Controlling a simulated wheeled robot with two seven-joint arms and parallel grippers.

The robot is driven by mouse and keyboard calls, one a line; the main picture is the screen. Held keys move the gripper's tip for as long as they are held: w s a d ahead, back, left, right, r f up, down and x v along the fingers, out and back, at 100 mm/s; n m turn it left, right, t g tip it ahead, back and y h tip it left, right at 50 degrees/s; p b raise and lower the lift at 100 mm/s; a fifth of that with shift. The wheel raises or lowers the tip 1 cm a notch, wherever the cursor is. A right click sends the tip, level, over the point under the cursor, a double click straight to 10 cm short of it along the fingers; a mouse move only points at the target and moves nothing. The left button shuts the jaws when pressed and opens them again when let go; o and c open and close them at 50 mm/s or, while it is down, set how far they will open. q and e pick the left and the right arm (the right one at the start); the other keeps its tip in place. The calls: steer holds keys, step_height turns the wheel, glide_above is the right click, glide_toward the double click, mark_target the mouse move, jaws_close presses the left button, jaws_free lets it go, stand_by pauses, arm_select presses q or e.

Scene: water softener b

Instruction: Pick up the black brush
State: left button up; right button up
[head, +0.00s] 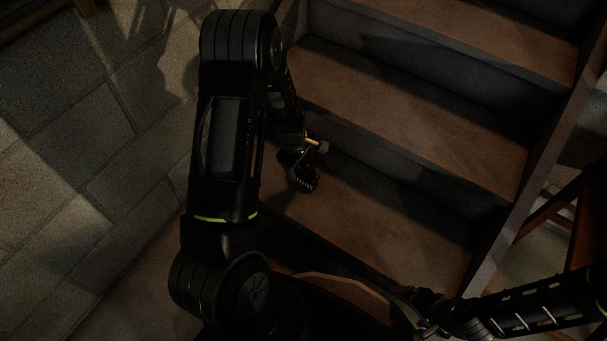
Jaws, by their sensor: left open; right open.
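My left arm reaches in from the left, and my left gripper (304,165) is low over a wooden step (345,215), in deep shadow. It is open. A small dark shape with a row of pale specks shows at the gripper's lower side, and a small pale piece at its upper right. I cannot tell whether either is part of the black brush or of the gripper. The brush is not clearly seen elsewhere. My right gripper (428,322) is open at the bottom edge, partly cut off, well away from the left one.
The wooden staircase rises toward the upper right, bounded by a side board (540,180). A stone block wall (70,150) is at the left. Dark wooden furniture (575,225) stands at the far right. The upper steps look clear.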

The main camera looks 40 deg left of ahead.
mark_target(303, 173)
arm_select(q)
steer(key=f, duration=0.1)
steer(key=f+b, duration=0.1)
steer(key=f, duration=0.1)
steer(key=f+b, duration=0.1)
steer(key=shift+w+f, duration=0.35)
steer(key=shift+w, duration=0.05)
steer(key=shift+c, duration=0.4)
jaws_close()
stand_by(0.3)
steer(key=shift+r, duration=0.2)
